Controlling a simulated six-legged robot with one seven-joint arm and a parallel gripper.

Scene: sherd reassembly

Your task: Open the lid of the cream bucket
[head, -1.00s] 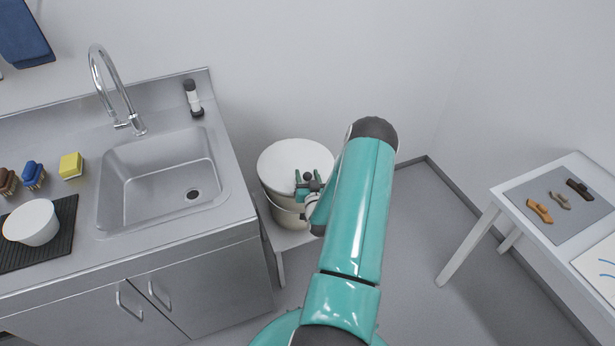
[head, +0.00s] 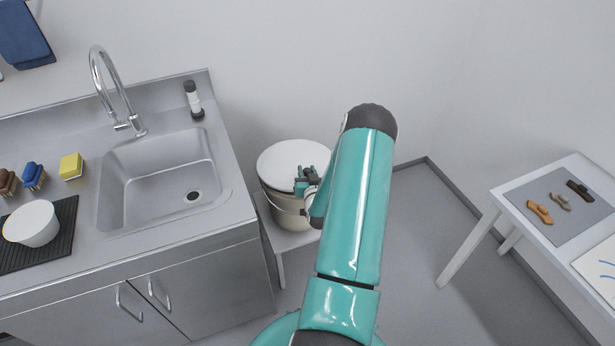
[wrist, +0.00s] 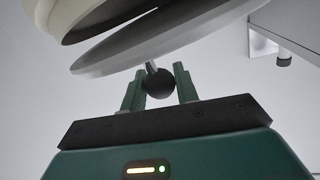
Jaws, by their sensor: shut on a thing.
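The cream bucket (head: 283,221) stands on a low white stand between the sink counter and my arm. Its white round lid (head: 285,155) shows from above, partly covered by my gripper (head: 307,180). In the wrist view my gripper (wrist: 161,78) is shut on a dark round knob (wrist: 158,84), joined by a short stem to the lid (wrist: 165,40). The far side of the rim is out of view.
The steel sink counter (head: 235,215) stands close left of the bucket, with a white bowl (head: 32,223), brushes and a yellow sponge on it. A white table (head: 530,225) with sherds stands at the right. The floor between is clear.

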